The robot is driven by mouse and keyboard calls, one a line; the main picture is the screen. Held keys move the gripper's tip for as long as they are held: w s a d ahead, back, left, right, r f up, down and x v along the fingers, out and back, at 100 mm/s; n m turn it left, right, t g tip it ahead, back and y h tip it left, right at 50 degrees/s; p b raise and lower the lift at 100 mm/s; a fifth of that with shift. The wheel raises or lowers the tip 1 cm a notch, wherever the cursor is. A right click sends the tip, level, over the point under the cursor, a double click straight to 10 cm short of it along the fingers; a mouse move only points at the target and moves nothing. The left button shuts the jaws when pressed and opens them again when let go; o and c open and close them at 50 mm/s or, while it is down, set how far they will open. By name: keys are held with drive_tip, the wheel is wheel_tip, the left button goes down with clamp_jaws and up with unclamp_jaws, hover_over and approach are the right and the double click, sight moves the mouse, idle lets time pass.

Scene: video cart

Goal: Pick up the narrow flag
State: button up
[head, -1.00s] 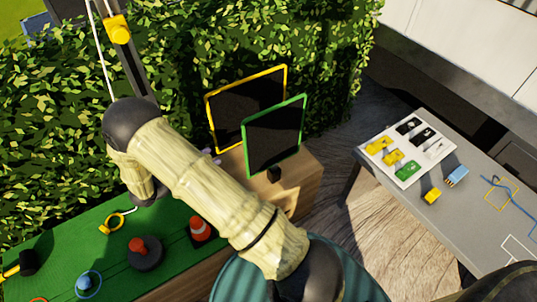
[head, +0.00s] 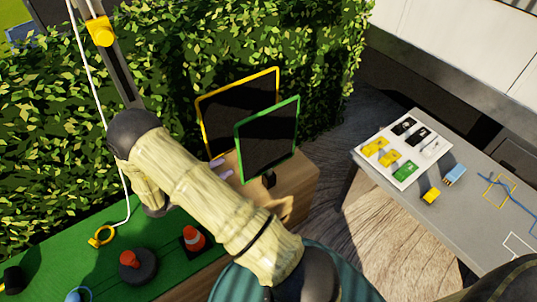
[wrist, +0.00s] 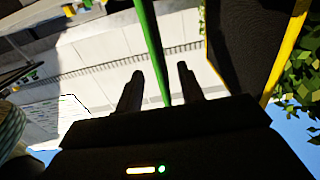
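Two black rectangular flags stand side by side, one with a green frame (head: 266,140) and one with a yellow frame (head: 225,110) behind it. The green one looks somewhat narrower. The yellow-framed flag (wrist: 250,45) is close on the right.
A wooden box (head: 295,185) stands under the flags. A hedge (head: 300,50) is behind. A grey table (head: 470,215) with a white tray is at right.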

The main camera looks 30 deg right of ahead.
sight(240, 160)
drive_tip(key=d, duration=0.6)
drive_tip(key=shift+s+d+f+b, duration=0.15)
drive_tip(key=shift+d+b, duration=0.2)
drive_tip(key=shift+d, duration=0.1)
drive_tip(key=d, duration=0.4)
drive_tip(key=shift+d+f+b, duration=0.1)
drive_tip(key=shift+f+b, duration=0.05)
drive_tip(key=shift+b, duration=0.2)
clamp_jaws()
